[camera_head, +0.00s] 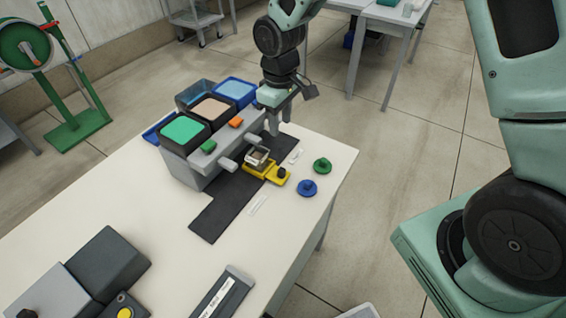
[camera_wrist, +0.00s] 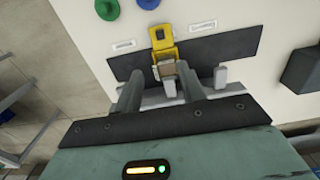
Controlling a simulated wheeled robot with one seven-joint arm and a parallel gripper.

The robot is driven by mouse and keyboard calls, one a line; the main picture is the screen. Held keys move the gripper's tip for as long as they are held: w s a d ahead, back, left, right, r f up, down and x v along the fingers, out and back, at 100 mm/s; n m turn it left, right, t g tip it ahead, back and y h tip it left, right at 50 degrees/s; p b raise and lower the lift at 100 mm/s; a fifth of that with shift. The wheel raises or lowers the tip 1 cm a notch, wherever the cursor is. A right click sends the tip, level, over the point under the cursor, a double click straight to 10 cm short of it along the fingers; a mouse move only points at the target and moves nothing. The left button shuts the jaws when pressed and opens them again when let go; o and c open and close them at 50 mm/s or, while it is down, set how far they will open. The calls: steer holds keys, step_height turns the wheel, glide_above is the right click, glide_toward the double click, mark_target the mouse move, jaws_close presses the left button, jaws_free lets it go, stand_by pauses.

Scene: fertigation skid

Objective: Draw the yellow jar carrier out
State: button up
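The yellow jar carrier (camera_head: 279,176) lies on the dark mat at the front of the grey dosing unit, with a black knob at its outer end. A small clear jar (camera_head: 257,157) with brownish contents sits at its inner end, by the unit's grey spouts. My gripper (camera_head: 278,122) hangs above the unit's right end, fingers pointing down, apart from the carrier. In the wrist view the two fingers of my gripper (camera_wrist: 158,72) are spread with nothing held. The carrier (camera_wrist: 162,47) shows beyond them, its inner part partly hidden by grey parts.
The unit carries tanks with green (camera_head: 184,130), beige (camera_head: 212,109) and blue (camera_head: 236,89) tops. A green knob disc (camera_head: 322,166) and a blue one (camera_head: 307,187) lie right of the carrier near the table edge. The dark mat (camera_head: 222,214) is bare toward the front.

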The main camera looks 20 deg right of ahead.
mark_target(281, 169)
step_height(281, 169, down, 17)
steer(key=p, duration=0.3)
steer(key=shift+r, duration=0.1)
jaws_close()
